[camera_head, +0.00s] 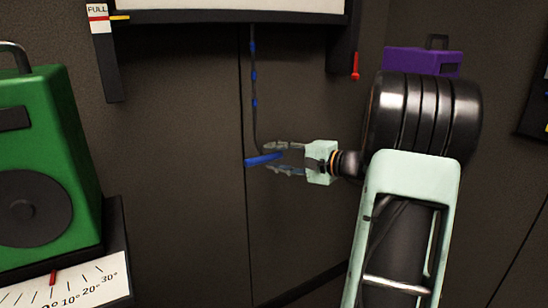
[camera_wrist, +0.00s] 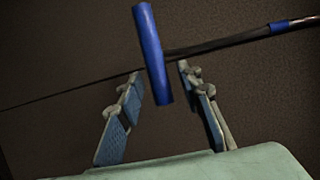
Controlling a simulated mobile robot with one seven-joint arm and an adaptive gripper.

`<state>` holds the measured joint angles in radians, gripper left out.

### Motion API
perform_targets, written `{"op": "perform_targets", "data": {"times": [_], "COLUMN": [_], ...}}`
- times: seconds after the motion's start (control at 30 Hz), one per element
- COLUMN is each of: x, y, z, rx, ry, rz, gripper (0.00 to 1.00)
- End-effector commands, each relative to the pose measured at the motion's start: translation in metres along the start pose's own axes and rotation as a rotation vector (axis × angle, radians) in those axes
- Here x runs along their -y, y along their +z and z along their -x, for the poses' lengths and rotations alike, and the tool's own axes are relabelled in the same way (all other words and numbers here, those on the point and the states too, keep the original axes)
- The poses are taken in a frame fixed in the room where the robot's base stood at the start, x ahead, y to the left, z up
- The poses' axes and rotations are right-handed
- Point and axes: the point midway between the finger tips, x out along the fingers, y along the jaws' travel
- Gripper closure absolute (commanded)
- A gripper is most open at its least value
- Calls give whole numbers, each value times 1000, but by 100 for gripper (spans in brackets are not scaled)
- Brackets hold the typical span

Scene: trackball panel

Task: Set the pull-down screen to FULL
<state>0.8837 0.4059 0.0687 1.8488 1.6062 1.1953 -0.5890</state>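The pull-down screen (camera_head: 230,5) shows as a white sheet with a dark bottom bar at the top of the head view. A FULL label (camera_head: 97,12) with a red line sits at its left, and a yellow pointer (camera_head: 120,17) is near that line's height. A cord (camera_head: 254,90) with blue marks hangs from the bar to a blue pull handle (camera_head: 262,159). My gripper (camera_head: 270,158) is open, with its fingers on either side of the handle. In the wrist view the blue handle (camera_wrist: 152,55) shows between and beyond the spread fingertips (camera_wrist: 160,78); contact is not clear.
A green speaker-like box (camera_head: 45,160) stands at the left above an angle scale (camera_head: 75,285) with a red pointer. A purple box (camera_head: 420,60) is behind my arm at the right. A small red piece (camera_head: 355,66) hangs by the right bracket. The dark wall panels are close behind the handle.

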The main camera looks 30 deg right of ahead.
Motion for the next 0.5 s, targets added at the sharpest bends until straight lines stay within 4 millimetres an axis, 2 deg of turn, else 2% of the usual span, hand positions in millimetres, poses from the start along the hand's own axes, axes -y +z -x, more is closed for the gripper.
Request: {"op": "perform_targets", "data": {"times": [0.5], "x": [0], "y": [-1], "z": [98], "rx": [-4], "ry": [0], "rz": [0], "gripper": [67]}}
